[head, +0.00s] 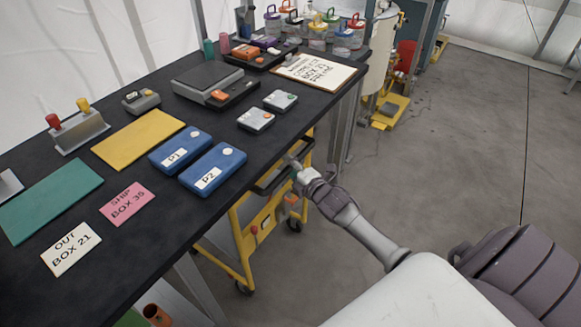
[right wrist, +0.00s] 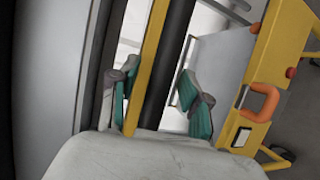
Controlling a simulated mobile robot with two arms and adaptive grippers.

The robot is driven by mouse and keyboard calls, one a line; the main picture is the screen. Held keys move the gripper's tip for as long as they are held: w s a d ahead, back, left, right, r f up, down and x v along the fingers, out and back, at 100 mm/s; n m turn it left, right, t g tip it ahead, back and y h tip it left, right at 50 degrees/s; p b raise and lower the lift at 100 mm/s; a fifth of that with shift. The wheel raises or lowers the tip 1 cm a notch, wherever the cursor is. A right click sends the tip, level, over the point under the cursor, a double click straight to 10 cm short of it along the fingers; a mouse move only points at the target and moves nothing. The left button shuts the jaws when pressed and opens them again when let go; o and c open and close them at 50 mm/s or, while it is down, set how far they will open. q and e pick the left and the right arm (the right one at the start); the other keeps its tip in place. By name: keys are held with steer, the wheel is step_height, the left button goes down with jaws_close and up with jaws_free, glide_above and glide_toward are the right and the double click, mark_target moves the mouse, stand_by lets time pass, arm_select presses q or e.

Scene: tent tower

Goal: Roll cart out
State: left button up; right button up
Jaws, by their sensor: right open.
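The cart (head: 238,247) has a yellow frame, a dark top and black wheels. It stands on the floor partly under the black table, which hides much of it. My right gripper (head: 293,165) is at the cart's upper part, close beside the table's right edge. In the right wrist view the gripper (right wrist: 157,95) is open, with its teal-padded fingers on either side of a yellow bar (right wrist: 146,65) and a dark bar. I cannot tell whether the fingers touch them. An orange handle (right wrist: 265,103) sits on the cart's yellow panel. My left gripper is not in view.
The black table (head: 120,215) carries blue cases marked P1 and P2 (head: 212,170), cards, a scale and, at the back, several lidded jars. A table leg (head: 202,288) stands left of the cart. The grey floor (head: 440,165) to the right is largely clear.

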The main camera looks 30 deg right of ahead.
jaws_close()
steer(key=shift+s, duration=0.15)
stand_by(0.4)
